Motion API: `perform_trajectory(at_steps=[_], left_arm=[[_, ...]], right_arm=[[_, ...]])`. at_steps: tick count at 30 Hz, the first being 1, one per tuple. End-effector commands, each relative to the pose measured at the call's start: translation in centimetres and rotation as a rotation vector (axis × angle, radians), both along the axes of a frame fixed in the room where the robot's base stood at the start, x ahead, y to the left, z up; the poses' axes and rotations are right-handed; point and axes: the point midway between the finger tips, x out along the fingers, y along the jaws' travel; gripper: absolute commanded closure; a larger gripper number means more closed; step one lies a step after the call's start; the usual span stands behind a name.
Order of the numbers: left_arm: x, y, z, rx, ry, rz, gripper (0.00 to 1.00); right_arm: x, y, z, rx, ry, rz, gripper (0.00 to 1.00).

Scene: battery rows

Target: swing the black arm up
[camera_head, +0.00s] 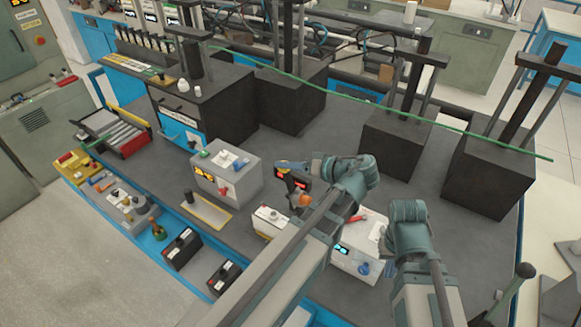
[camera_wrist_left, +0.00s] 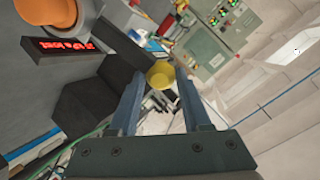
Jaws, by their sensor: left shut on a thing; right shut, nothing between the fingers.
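My left gripper (camera_head: 284,165) reaches in over the middle of the bench in the head view, near a black unit with a red display (camera_head: 299,183) and an orange part (camera_head: 302,200). In the left wrist view its two fingers (camera_wrist_left: 161,84) are closed around a round yellow knob (camera_wrist_left: 160,73). A dark bar-like shape (camera_wrist_left: 118,71) lies just left of the knob; whether they are joined is unclear. The black arm cannot be made out for certain. My right arm is at the lower right of the head view, but its gripper fingers do not show.
A grey box (camera_head: 224,178) stands left of the left gripper, and a white box (camera_head: 360,258) sits between my arms. Large black blocks with posts (camera_head: 490,175) stand at the back right. A thin green line (camera_head: 400,120) crosses behind the left gripper.

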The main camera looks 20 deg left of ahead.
Motion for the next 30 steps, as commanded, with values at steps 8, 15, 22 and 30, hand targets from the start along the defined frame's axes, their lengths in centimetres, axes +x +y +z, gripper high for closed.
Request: perform_trajectory(at_steps=[8,15,22,30], left_arm=[[-0.48,-0.21,-0.38,-0.018,0.009,0.005,1.0],[-0.48,-0.23,-0.4,-0.017,0.008,0.005,1.0],[-0.46,-0.21,-0.39,-0.017,0.008,0.005,0.27],[-0.24,-0.15,-0.27,-0.014,0.005,0.004,0.26]], right_arm=[[0.01,0.0,-0.01,0.0,0.0,0.0,1.0],[0.0,0.0,-0.03,0.0,0.0,0.0,1.0],[0.0,0.0,-0.02,0.0,0.0,0.0,1.0],[0.0,0.0,0.04,0.0,0.0,0.0,1.0]])
